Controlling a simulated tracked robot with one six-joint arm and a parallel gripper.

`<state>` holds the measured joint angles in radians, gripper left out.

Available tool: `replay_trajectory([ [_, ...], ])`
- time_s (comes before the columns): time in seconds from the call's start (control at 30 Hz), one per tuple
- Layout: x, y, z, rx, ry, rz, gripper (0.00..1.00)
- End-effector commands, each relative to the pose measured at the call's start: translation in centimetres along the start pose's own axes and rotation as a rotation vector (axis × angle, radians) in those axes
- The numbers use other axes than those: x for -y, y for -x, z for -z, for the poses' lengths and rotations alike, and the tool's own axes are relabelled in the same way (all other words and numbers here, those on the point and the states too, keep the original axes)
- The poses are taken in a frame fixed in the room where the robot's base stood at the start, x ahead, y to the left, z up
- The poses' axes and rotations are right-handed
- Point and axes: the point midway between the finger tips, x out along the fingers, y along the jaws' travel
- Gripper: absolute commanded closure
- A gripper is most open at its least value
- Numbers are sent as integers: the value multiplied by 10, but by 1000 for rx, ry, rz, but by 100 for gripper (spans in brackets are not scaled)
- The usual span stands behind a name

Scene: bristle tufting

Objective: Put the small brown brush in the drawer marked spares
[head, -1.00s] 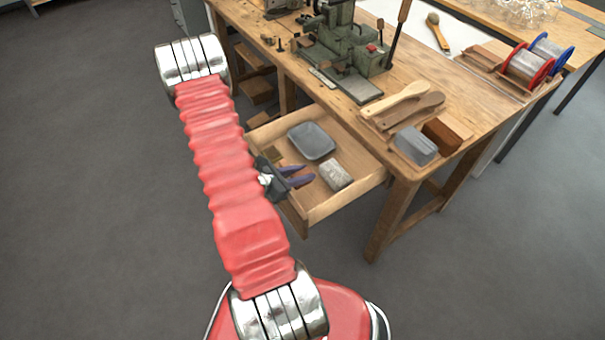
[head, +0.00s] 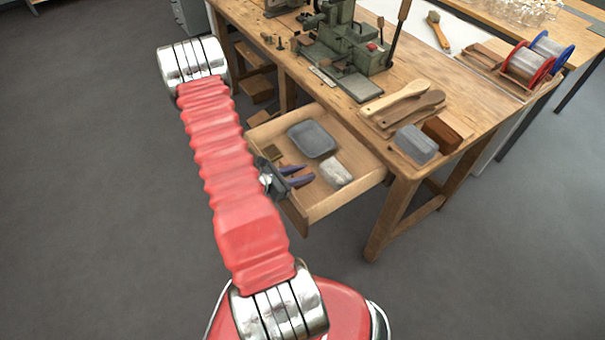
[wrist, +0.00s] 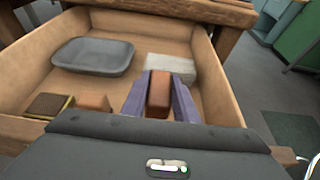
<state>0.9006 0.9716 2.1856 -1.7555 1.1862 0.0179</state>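The small brown brush (wrist: 159,94) shows in the wrist view as a reddish-brown block between the two purple fingers of my gripper (wrist: 160,88). The fingers lie against both its sides; its underside is hidden. In the head view my gripper (head: 302,176) is over the front part of an open wooden drawer (head: 327,207) under the workbench, and the brush cannot be made out there. No spares marking is legible on the drawer.
The drawer holds a grey tray (head: 312,139), a pale block (head: 336,174) and small brown blocks (wrist: 92,103). The workbench (head: 335,110) above carries a green machine (head: 345,45), wooden handles (head: 400,98) and a grey block (head: 416,145). Floor in front is clear.

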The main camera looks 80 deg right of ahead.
Motion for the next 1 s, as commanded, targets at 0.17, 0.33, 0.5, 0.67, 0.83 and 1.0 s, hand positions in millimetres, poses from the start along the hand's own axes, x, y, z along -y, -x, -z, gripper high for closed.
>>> replay_trajectory([
  [0.17, 1, 0, 5, -10, 4, 0, 56],
  [0.33, 1, 0, 5, -12, 5, 0, 55],
  [0.5, 2, 0, 6, -12, 6, 0, 55],
  [0.67, 2, 0, 4, -12, 6, 1, 55],
  [0.83, 1, 4, -6, -9, 2, 0, 55],
  [1.0, 0, 25, -8, -7, 4, -3, 55],
])
